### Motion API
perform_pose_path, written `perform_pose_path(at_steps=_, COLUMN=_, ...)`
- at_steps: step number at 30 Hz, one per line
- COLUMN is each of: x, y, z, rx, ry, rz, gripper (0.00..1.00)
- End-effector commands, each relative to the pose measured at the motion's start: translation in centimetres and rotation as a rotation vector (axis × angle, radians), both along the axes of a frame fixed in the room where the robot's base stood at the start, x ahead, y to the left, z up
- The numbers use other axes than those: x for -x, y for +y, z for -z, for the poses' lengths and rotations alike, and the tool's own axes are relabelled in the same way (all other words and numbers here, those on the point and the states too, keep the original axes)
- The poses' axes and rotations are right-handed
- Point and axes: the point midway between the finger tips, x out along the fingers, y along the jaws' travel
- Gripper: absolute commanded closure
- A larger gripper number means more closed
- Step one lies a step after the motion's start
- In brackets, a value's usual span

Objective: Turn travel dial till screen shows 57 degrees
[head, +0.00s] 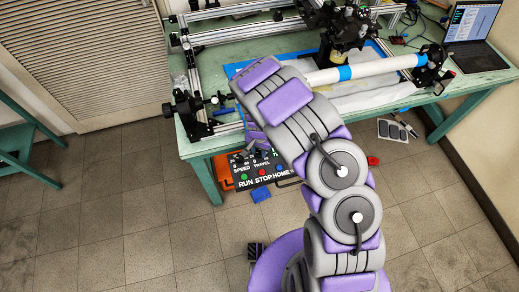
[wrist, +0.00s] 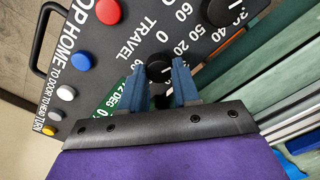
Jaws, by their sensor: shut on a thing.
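The travel dial (wrist: 160,68) is a round black knob by the TRAVEL lettering on the black control panel (wrist: 135,40). My gripper (wrist: 163,76) has its blue fingers on either side of the dial, shut on it. A green screen (wrist: 112,97) shows left of the fingers. Its text ends in "2 DEG"; the rest of the reading is cut off by my gripper.
A second black knob (wrist: 218,11) stands beside the dial. Red (wrist: 108,11), blue (wrist: 82,62), white (wrist: 66,92) and yellow (wrist: 48,130) buttons line the panel's left side. The green workbench (head: 205,150) rises behind the panel.

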Motion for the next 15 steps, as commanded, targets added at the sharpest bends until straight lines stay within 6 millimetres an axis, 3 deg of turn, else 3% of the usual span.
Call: perform_pose_path(at_steps=15, x=0.04, y=0.0, z=-0.05, rx=0.0, ry=0.001, rz=0.4, gripper=1.0)
